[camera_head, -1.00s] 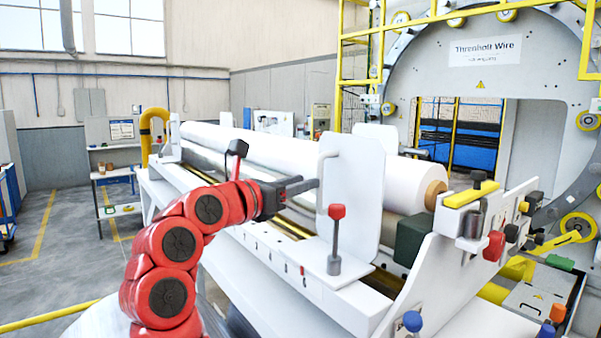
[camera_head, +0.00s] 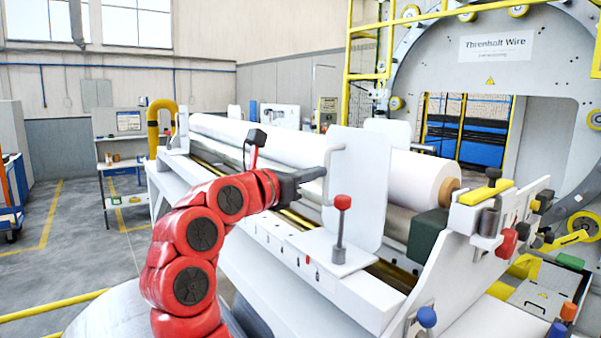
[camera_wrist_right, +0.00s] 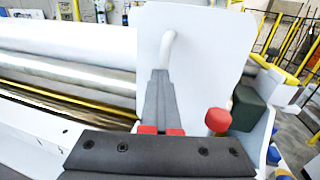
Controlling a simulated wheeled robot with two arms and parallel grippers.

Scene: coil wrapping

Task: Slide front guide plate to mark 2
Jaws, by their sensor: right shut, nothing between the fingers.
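The front guide plate (camera_head: 357,200) is a white upright plate with rounded corners, standing on the machine's front rail beside the white roll (camera_head: 300,158). It has a pale bar handle (camera_head: 328,160) on its left face and a red-knobbed post (camera_head: 342,204) on its base. My right gripper (camera_head: 322,173) is shut with its fingertips at the handle; contact is unclear. In the right wrist view the dark fingers (camera_wrist_right: 160,78) point at the handle (camera_wrist_right: 167,48), nothing between them. Rail marks (camera_head: 282,247) show small, with digits unreadable; a red one (camera_head: 306,260) lies near the plate's base. My left gripper is out of view.
A dark green block (camera_head: 428,234) and a white end bracket (camera_head: 455,262) with coloured knobs stand right of the plate. A large ring machine (camera_head: 490,75) stands behind, with a yellow frame (camera_head: 367,77). Open floor (camera_head: 80,240) lies at the left.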

